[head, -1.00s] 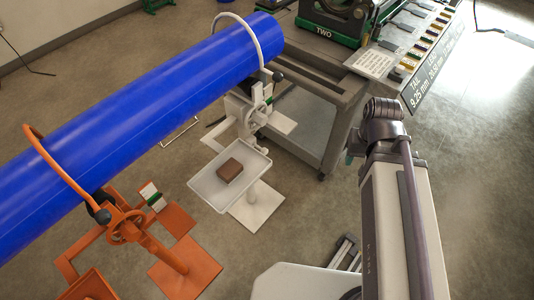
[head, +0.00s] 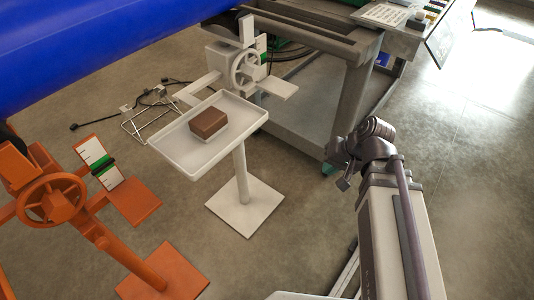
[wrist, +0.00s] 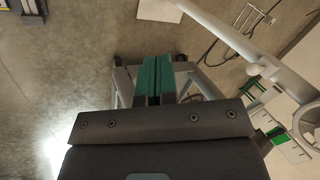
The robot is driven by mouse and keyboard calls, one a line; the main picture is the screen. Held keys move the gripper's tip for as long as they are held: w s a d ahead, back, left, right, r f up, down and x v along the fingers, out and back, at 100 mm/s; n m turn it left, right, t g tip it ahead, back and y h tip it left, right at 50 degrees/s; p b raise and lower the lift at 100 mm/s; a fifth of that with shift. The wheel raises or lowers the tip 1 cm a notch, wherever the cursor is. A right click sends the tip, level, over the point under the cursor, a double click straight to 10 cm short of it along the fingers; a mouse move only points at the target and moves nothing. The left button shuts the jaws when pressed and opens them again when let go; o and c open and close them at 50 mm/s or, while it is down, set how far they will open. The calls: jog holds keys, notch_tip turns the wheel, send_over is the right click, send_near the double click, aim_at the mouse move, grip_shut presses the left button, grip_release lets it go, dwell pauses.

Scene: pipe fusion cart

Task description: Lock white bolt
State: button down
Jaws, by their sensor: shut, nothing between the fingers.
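The white pipe stand (head: 222,57) is left of the work cart in the head view, with a white handwheel (head: 245,69) and a green-marked gauge plate. I cannot clearly make out a separate white bolt. In the wrist view, part of the white handwheel (wrist: 307,122) shows at the right edge, beside a long pale bar with a ball-like knob (wrist: 254,70). My gripper (wrist: 156,62) has green fingers pressed together with nothing between them. It is apart from the white stand. In the head view it is small and partly hidden by my wrist, right of the stand.
A white tray (head: 180,153) on a post holds a brown block (head: 208,122). An orange stand (head: 75,205) is at left, under a large blue pipe (head: 90,45). The grey work cart (head: 345,105) stands behind my arm. Cables and a wire rack lie behind the tray.

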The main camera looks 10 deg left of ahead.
jog(key=w+a+f+m+t+y+b, duration=0.1)
jog(key=w+a+f+t+y+b, duration=0.1)
jog(key=a+f+y+b, duration=0.4)
jog(key=w+a+f+m+t+y+b, duration=0.1)
jog(key=w+f+t+b, duration=0.2)
jog(key=b, duration=0.6)
jog(key=w+r+m+t+y+p, duration=0.1)
jog(key=w+r+m+t+y, duration=0.1)
jog(key=r, duration=0.5)
jog(key=shift+w+a+m+t+y, duration=0.15)
jog(key=shift+w+m+t+y, duration=0.35)
jog(key=shift+m+y, duration=0.35)
jog(key=x, duration=1.4)
jog(key=shift+f, duration=0.15)
jog(key=shift+x, duration=1.55)
jog(key=shift+w, duration=0.1)
